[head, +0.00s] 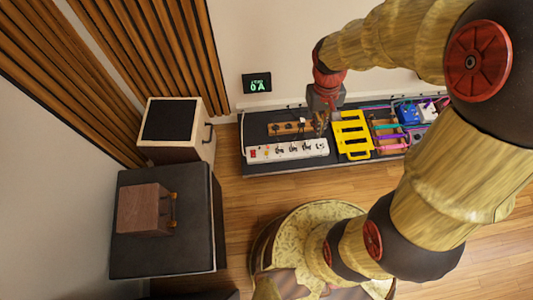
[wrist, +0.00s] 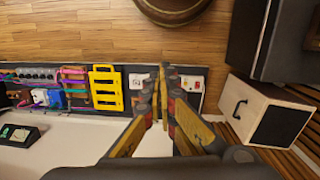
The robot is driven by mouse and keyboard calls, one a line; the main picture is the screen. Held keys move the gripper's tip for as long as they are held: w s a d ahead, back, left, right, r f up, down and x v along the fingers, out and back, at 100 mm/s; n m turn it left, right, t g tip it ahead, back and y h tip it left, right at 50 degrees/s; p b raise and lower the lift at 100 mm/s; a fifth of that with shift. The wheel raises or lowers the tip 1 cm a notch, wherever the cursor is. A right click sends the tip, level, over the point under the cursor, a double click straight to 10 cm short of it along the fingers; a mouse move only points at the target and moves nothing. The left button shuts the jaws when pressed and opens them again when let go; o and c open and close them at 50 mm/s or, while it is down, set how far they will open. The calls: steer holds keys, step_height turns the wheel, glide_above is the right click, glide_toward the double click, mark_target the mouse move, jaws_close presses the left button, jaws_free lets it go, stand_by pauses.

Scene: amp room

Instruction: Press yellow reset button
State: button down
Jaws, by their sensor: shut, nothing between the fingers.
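A white power strip (head: 287,151) lies at the left front of the dark bench. It has a red switch (head: 253,153) at its left end and several sockets. A small yellowish spot beside the switch may be the reset button; it is too small to tell. My gripper (head: 322,130) is above the strip's right end, pointing down. In the wrist view, my gripper (wrist: 164,72) has its fingers together and empty, and they hide part of the strip (wrist: 192,84). I cannot tell the fingertips' height above the strip.
A yellow rack (head: 352,135) stands right of the strip, with cables and coloured pedals (head: 407,112) beyond. A wooden block with knobs (head: 290,128) lies behind the strip. A wall display (head: 257,83) reads 0 A. Speaker cabinets (head: 175,130) stand at left.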

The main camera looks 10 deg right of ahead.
steer(key=w+d+f+n, duration=0.15)
steer(key=w+f, duration=0.25)
steer(key=f, duration=1)
steer(key=w+f+n, duration=0.3)
steer(key=w+f, duration=0.1)
steer(key=f, duration=1)
steer(key=w+a+f+n+t+y+b, duration=0.1)
steer(key=a+f+n, duration=0.2)
steer(key=f, duration=1.2)
steer(key=a+f+n+t+y+b, duration=0.1)
steer(key=a+f+n, duration=0.2)
steer(key=f, duration=1.1)
steer(key=w+a+r+n+t+y, duration=0.1)
steer(key=w+a+n+t+y, duration=0.1)
steer(key=w, duration=0.4)
steer(key=w+a+r+n+t+y, duration=0.2)
steer(key=w+a+n+t, duration=0.2)
steer(key=w+a, duration=0.3)
steer(key=shift+w+y, duration=0.3)
steer(key=shift+y, duration=0.1)
